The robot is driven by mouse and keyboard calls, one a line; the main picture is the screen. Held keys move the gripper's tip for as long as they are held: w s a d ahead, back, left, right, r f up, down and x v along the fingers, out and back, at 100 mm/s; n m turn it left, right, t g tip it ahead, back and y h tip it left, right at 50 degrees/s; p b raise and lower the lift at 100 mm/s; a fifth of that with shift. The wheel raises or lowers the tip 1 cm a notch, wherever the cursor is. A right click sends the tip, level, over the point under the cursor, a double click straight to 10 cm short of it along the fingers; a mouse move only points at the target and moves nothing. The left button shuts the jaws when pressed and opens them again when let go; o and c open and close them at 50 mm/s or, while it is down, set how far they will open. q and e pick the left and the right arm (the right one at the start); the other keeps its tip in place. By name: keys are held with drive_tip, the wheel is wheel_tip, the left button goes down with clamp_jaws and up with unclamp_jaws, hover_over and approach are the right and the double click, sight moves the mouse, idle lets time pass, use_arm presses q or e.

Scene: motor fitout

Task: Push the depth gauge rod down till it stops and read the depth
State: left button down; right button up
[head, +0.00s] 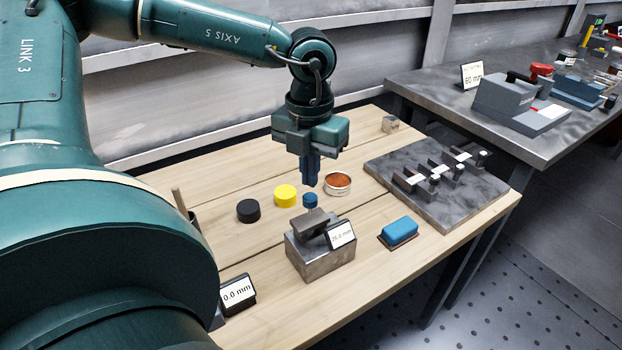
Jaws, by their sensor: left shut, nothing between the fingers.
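The depth gauge (312,226) is a dark grey bar resting on a steel block (322,262) on the wooden bench. A blue knob (310,200), apparently the top of its rod, stands up above the bar. The gauge's small display (341,234) seems to read 75.0 mm, though the digits are small. My left gripper (310,183) points straight down just above the blue knob. Its fingers are shut with nothing between them, and a small gap seems to show above the knob. The block's bore is hidden. My right gripper is not in view.
A black puck (248,211), a yellow puck (286,195) and a round tin (338,184) stand close behind the gauge. A blue pad (399,231) lies to the right, near a grey plate with clamps (436,184). Another display (238,291) reads 0.0 mm.

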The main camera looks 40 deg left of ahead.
sight(310, 196)
use_arm(q)
drive_tip(key=shift+r+p, duration=0.8)
drive_tip(key=shift+r, duration=1.35)
